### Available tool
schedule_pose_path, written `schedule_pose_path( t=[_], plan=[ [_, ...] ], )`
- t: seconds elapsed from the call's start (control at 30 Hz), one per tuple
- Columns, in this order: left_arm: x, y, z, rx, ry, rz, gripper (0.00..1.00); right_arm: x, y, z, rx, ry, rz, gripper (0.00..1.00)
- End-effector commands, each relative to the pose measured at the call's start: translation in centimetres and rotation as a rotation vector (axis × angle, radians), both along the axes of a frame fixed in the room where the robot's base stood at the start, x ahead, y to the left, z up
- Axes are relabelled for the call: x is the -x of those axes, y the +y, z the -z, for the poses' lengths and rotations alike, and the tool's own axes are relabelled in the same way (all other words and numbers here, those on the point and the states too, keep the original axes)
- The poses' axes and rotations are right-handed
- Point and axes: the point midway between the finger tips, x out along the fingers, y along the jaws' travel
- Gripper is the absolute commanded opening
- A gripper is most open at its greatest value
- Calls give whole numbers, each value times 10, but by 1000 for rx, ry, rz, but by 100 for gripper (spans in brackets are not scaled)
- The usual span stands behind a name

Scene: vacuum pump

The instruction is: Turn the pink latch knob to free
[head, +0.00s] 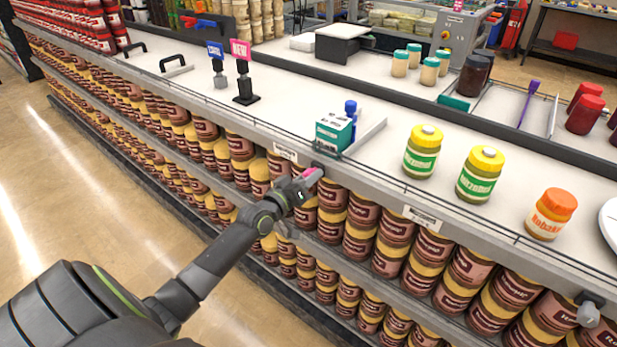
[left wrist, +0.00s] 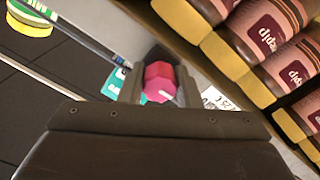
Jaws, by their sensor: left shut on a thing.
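The pink latch knob (left wrist: 159,83) sits between the two fingers of my left gripper (left wrist: 158,92) in the left wrist view. It is faceted and has a pale mark on its face. The fingers hide part of the knob's sides. My right gripper is not identifiable in the head view.
A teal box (head: 333,132) with a blue knob stands on the counter (head: 285,110) just behind the latch. Yellow-lidded jars (head: 422,152) and an orange-lidded jar (head: 551,214) stand to the right. Brown jars (head: 361,222) fill the shelves below, close to my left arm.

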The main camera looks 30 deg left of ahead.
Motion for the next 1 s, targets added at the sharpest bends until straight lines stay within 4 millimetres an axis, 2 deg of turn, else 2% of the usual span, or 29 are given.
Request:
schedule_pose_path(
  t=[0.3, 0.33, 0.5, 0.83, 1.0],
  plan=[
    [0, 0, 0, 1, 0, 0, 8, 0, 0, 0, 0, 0, 0, 50],
    [0, 0, 0, 1, 0, 0, 32, 0, 0, 0, 0, 0, 0, 50],
    [0, 0, 0, 0, 0, 0, 52, 0, 0, 0, 0, 0, 0, 50],
    [3, 0, 0, 0, 1, -1, 52, 0, 0, -1, 0, 0, 0, 50],
    [22, 2, -1, -1, 3, -1, 52, 0, 0, -7, 0, 0, 0, 50]
  ],
)
